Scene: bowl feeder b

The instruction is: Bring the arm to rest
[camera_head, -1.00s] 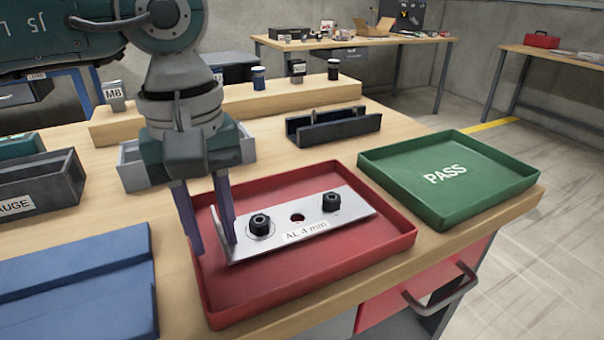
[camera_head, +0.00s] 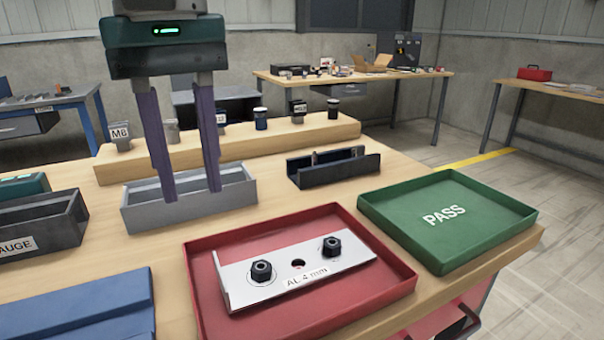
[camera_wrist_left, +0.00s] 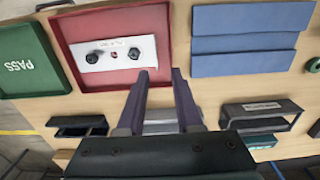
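My left gripper (camera_head: 187,140) hangs from the top of the head view with its fingers pointing down, apart and with nothing between them. In that view its fingers overlap the grey open bin (camera_head: 235,195); I see no contact with anything. In the left wrist view the gripper (camera_wrist_left: 162,75) also shows two spread fingers with an empty gap. The aluminium plate (camera_head: 222,280) lies in the red tray (camera_head: 410,279) with two black nuts on it and an open hole between them. My right gripper is not in view.
A green PASS tray (camera_head: 400,225) stands at the right table edge. A dark channel holder (camera_head: 335,172) and a wooden rack (camera_head: 300,140) with several parts stand behind. Blue blocks (camera_head: 80,305) and a dark gauge bin (camera_head: 45,225) are at the left.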

